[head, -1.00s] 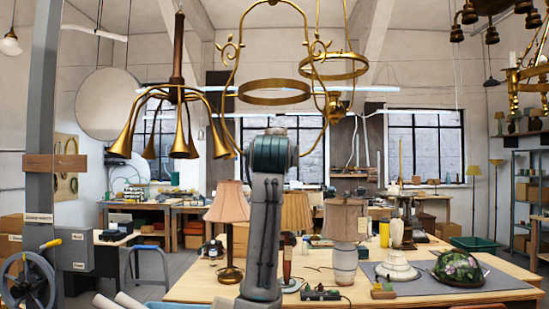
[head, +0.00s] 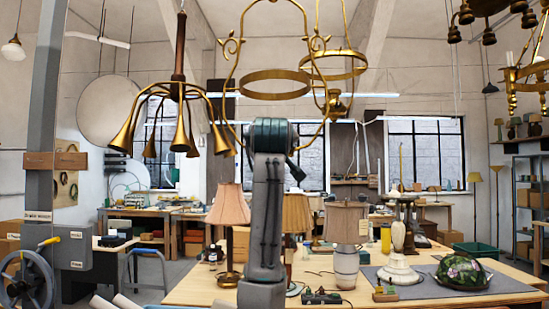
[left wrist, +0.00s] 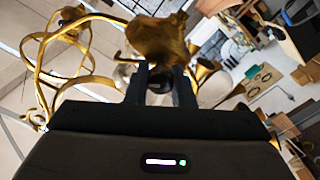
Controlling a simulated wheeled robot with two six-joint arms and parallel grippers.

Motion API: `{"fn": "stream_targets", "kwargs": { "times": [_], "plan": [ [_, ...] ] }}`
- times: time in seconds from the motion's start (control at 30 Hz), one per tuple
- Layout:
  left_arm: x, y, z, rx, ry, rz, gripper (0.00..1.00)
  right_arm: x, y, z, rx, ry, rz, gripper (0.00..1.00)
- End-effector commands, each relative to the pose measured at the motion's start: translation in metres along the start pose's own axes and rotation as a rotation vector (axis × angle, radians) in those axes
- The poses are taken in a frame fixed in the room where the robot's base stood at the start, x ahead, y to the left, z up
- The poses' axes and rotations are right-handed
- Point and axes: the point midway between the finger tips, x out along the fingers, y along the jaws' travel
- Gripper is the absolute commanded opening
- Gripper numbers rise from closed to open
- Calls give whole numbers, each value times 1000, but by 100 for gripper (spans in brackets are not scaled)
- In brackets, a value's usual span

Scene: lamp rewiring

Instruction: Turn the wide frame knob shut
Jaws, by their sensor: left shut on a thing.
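The wide brass frame (head: 240,50) hangs at the upper centre of the head view, with scrolls on its sides and a flat ring across it. My left arm rises in front of its lower end and hides the gripper and the knob there. In the left wrist view my left gripper (left wrist: 160,88) is shut on a small dark, rounded part, which I take for the knob (left wrist: 158,76). A brass fitting (left wrist: 158,40) sits right beyond the fingertips. The knob's turn angle cannot be told. My right gripper is in neither view.
A second brass frame (head: 337,67) hangs close on the right. A chandelier with brass horns (head: 178,90) hangs on the left. Below, the workbench (head: 195,290) bears shaded lamps (head: 346,222) and a green glass shade (head: 461,271).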

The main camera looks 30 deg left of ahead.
Motion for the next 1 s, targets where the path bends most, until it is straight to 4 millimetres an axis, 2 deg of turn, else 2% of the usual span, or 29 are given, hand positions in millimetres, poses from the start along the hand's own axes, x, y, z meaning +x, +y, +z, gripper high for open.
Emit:
{"fn": "stream_targets", "kwargs": {
  "times": [0.03, 0.4, 1.0],
  "plan": [
    [-1, -2, 3, -45, 1, 0, 0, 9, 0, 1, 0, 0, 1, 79],
    [0, -3, 3, -396, -1, -5, 0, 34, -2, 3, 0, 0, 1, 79],
    [0, -4, 3, -890, 0, -15, 0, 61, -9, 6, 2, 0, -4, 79]
  ]
}}
